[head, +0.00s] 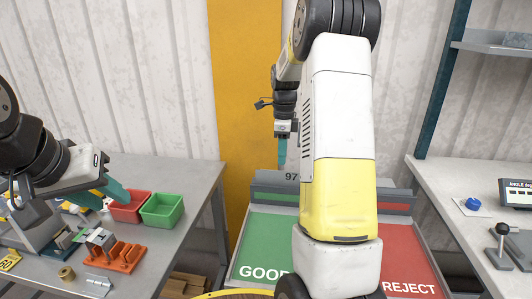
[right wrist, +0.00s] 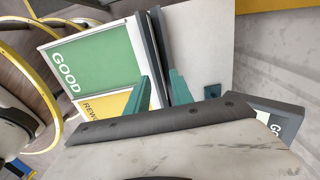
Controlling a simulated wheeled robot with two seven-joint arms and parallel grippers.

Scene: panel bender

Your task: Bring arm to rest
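My right arm rises in front of the sorting stand in the head view. My right gripper (head: 281,152) hangs at its far end, pointing down above the back of the stand. In the right wrist view its two teal fingers (right wrist: 162,88) are apart, with no part held between them. My left gripper (head: 103,195) is at the left, over the left bench. Its teal fingers look spread, near the red bin (head: 130,207), and I see nothing held in them.
The stand has a green GOOD panel (head: 262,247) and a red REJECT panel (head: 405,260); a yellow panel (right wrist: 122,104) shows in the wrist view. A green bin (head: 162,210) and orange fixture (head: 118,257) are on the left bench. A lever (head: 501,243) stands on the right bench.

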